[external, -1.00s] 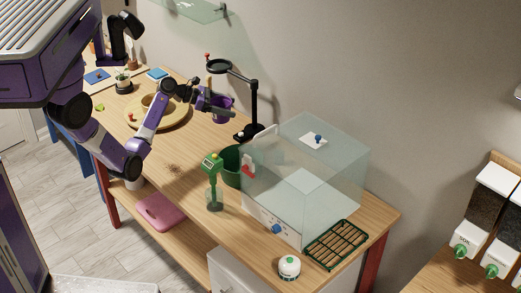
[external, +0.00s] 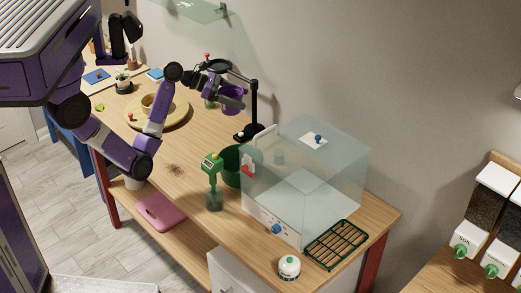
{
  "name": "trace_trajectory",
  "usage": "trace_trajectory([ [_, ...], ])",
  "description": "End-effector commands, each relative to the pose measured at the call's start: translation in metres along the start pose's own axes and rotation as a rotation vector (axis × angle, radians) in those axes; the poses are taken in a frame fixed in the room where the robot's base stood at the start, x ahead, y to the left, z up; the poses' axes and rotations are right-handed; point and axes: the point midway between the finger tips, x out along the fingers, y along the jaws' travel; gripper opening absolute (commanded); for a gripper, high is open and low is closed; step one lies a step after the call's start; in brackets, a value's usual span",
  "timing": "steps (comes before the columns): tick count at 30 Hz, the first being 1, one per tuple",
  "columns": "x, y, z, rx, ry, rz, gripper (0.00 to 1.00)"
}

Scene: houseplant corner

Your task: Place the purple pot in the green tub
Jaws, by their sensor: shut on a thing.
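My gripper (external: 222,90) is shut on the purple pot (external: 233,98) and holds it up above the wooden bench, in front of the black stand. The pot looks roughly upright; the fingers hide part of it. The green tub (external: 230,165) stands on the bench, nearer the camera than the pot and lower. It is partly hidden behind the green tool and the clear box, and I cannot see into it well.
A clear box (external: 325,165) stands right of the tub. A black stand with a ring (external: 254,110) rises behind. A green rack (external: 336,244) lies at the right front.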

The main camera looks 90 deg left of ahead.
Motion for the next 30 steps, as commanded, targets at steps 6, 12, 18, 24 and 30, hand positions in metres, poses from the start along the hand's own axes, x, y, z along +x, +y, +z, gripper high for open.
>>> trace_trajectory([
  [6,-0.015,-0.049,0.028,0.001,-0.001,0.004,0.37],
  [12,-0.016,-0.054,0.015,-0.017,0.006,0.028,0.37],
  [18,0.001,-0.054,-0.028,-0.021,0.007,0.030,0.37],
  [24,0.020,-0.053,-0.072,-0.020,0.006,0.031,0.37],
  [30,0.034,-0.053,-0.106,-0.017,0.003,0.032,0.37],
])
